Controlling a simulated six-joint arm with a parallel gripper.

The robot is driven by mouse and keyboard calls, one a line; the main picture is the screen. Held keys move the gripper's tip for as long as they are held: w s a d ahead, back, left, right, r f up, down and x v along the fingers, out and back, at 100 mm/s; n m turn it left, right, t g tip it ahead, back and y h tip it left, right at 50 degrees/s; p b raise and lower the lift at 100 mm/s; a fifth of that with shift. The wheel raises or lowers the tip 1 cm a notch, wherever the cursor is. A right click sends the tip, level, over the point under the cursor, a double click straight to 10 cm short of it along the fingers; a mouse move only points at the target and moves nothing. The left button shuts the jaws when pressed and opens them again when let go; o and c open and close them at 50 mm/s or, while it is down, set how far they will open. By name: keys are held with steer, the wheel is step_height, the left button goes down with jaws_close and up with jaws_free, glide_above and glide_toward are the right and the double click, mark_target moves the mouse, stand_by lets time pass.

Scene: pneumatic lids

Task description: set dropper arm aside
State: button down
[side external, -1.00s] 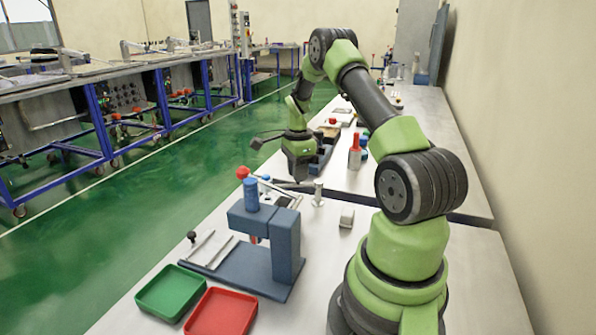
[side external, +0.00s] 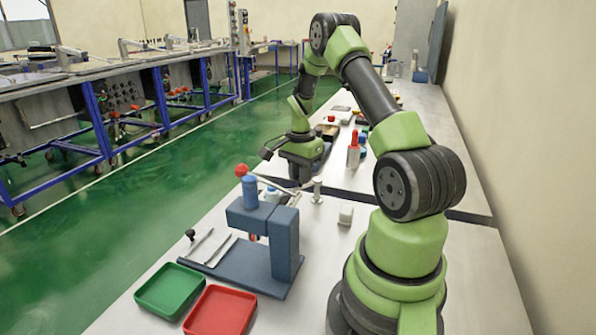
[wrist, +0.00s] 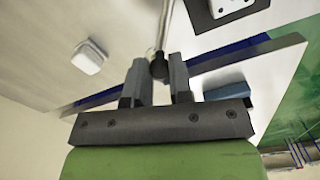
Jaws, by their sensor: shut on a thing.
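In the wrist view, a thin metal rod (wrist: 165,25) ends in a dark ball (wrist: 158,69) between the two fingers of my gripper (wrist: 160,80); I take it to be the dropper arm. My gripper is shut on it there. The rod runs away from the fingers to the top edge of the view, and its far end is out of sight. In the side view, my gripper (side external: 304,183) is low over the bench, just behind the blue-grey press stand (side external: 286,245). The held part is too small to make out clearly there.
The press has a red-knobbed lever (side external: 241,170). A green tray (side external: 170,290) and a red tray (side external: 220,312) lie in front. A white block (side external: 346,215), also in the wrist view (wrist: 88,57), and a metal post (side external: 317,190) stand nearby. A red-topped bottle (side external: 354,150) stands farther back.

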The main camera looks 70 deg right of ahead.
steer(key=shift+s+a+n, duration=0.15)
steer(key=shift+s+n, duration=0.3)
steer(key=shift+n, duration=0.5)
steer(key=shift+s+a+n, duration=0.15)
steer(key=shift+s+n, duration=0.25)
steer(key=shift+n, duration=0.6)
steer(key=shift+s+a+n, duration=0.15)
steer(key=shift+s+n, duration=0.3)
steer(key=shift+n, duration=0.5)
steer(key=c, duration=1)
jaws_free()
steer(key=shift+r, duration=0.1)
step_height(320, 180, up, 10)
steer(key=shift+f, duration=0.1)
